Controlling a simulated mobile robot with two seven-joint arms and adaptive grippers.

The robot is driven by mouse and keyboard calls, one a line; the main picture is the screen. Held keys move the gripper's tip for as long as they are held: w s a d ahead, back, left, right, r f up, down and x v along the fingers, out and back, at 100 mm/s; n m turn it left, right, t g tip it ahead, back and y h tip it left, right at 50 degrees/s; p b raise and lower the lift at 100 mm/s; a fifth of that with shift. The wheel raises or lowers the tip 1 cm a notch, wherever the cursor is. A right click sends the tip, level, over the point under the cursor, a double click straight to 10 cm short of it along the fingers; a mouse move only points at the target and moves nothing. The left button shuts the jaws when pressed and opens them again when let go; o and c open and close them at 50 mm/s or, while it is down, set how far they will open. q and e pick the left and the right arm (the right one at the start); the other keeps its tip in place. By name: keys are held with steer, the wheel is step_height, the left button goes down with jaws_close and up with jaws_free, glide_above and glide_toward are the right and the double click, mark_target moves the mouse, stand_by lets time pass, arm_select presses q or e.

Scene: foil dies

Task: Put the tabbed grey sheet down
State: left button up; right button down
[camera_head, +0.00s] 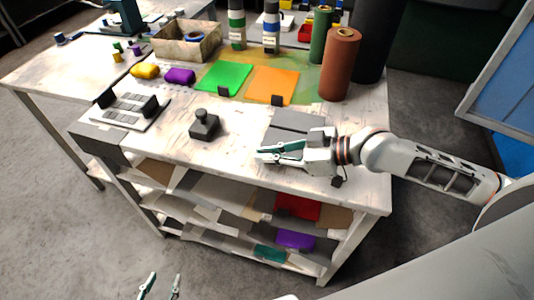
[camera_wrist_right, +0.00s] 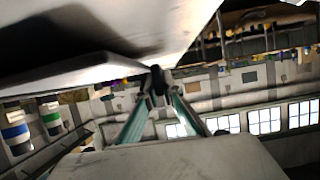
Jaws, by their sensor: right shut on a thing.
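The tabbed grey sheet (camera_head: 297,120) shows in the head view just behind my right gripper (camera_head: 263,152), over the front right part of the white workbench (camera_head: 235,155). The gripper and wrist hide part of it. In the right wrist view the fingers of my right gripper (camera_wrist_right: 157,92) close on a small black tab (camera_wrist_right: 156,78), and the pale grey sheet (camera_wrist_right: 75,76) extends left from it. A dark shadow lies between the sheet and the pale surface; the size of the gap is unclear. My left gripper (camera_head: 161,286) is open and empty at the bottom edge, away from the bench.
A green sheet (camera_head: 224,76) and an orange sheet (camera_head: 272,84) with black tabs lie behind. A brown roll (camera_head: 340,65) stands at the back right. A black stamp-like object (camera_head: 204,125) stands left of the gripper. Shelves below hold a red piece (camera_head: 297,206).

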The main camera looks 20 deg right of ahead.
steer(key=shift+f, duration=0.55)
steer(key=c, duration=2.2)
jaws_free()
steer(key=shift+f, duration=0.1)
steer(key=shift+s, duration=0.1)
